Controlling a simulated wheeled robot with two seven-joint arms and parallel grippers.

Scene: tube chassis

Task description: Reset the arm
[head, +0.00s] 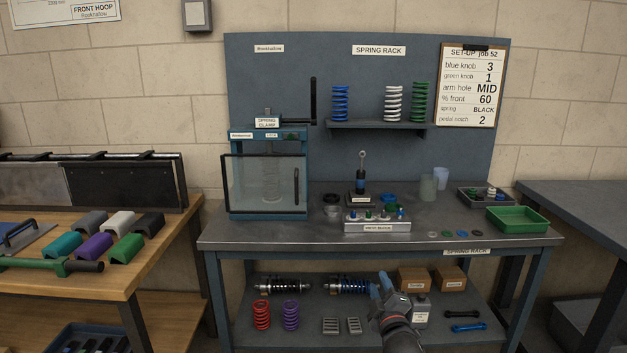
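My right gripper (379,287) shows at the bottom centre, its arm coming up from the lower edge. Its two blue fingers look apart, with nothing seen between them. It appears in front of the bench's lower shelf, clear of the worktop. My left gripper and arm are not in view.
A metal workbench (290,236) carries a spring clamp with a clear door (262,185), an upright damper (361,180) and a green tray (517,219). Springs stand on the rack shelf (375,125). A wooden table (150,262) with coloured blocks is left; a grey table (585,200) right.

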